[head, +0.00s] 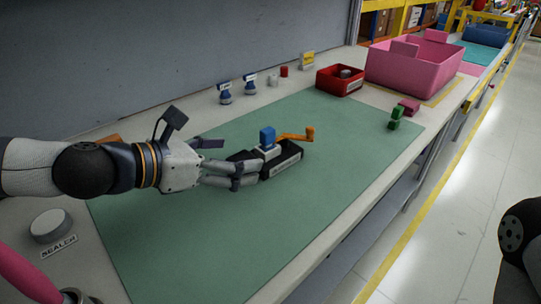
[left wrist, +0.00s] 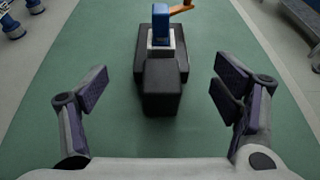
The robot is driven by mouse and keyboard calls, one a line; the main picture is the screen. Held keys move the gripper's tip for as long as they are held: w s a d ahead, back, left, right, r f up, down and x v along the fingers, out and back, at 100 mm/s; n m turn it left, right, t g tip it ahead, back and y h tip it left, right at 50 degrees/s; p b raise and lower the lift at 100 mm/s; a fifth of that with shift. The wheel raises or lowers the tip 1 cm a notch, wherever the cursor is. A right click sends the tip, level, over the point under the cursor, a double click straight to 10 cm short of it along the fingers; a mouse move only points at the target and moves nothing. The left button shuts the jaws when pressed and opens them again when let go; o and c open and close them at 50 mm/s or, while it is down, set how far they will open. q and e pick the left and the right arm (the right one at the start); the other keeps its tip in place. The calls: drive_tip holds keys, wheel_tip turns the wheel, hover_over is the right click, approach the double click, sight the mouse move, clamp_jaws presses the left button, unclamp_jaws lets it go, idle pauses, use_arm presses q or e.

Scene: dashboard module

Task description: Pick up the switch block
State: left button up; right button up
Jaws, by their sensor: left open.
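A black module (head: 284,162) lies on the green mat (head: 180,245), with a white block (head: 268,151) carrying a blue top (head: 267,136) and an orange lever (head: 296,136) on it. I cannot tell for sure which part is the switch block; the blue-topped white piece looks most like it. In the left wrist view the black module (left wrist: 161,90) is centred ahead, with the blue top (left wrist: 161,20) behind its near end. My left gripper (head: 232,163) is open and empty just left of the module; its fingers (left wrist: 162,95) stand wide apart on both sides. My right gripper is out of view.
A red bin (head: 341,88) and a large pink bin (head: 415,72) stand farther back. Small green (head: 396,114) and pink (head: 408,105) blocks lie near the mat's far right. Blue-and-white items (head: 225,98) stand along the wall. The mat's front is clear.

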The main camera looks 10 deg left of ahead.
sight(259, 152)
use_arm(q)
drive_tip(key=b+x, duration=0.1)
drive_tip(key=x, duration=0.7)
drive_tip(key=shift+s, duration=0.1)
drive_tip(key=shift+r, duration=0.2)
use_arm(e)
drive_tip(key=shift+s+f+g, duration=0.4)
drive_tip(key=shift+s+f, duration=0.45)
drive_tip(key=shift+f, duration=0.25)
use_arm(q)
drive_tip(key=c, duration=1.4)
drive_tip(key=shift+r, duration=0.1)
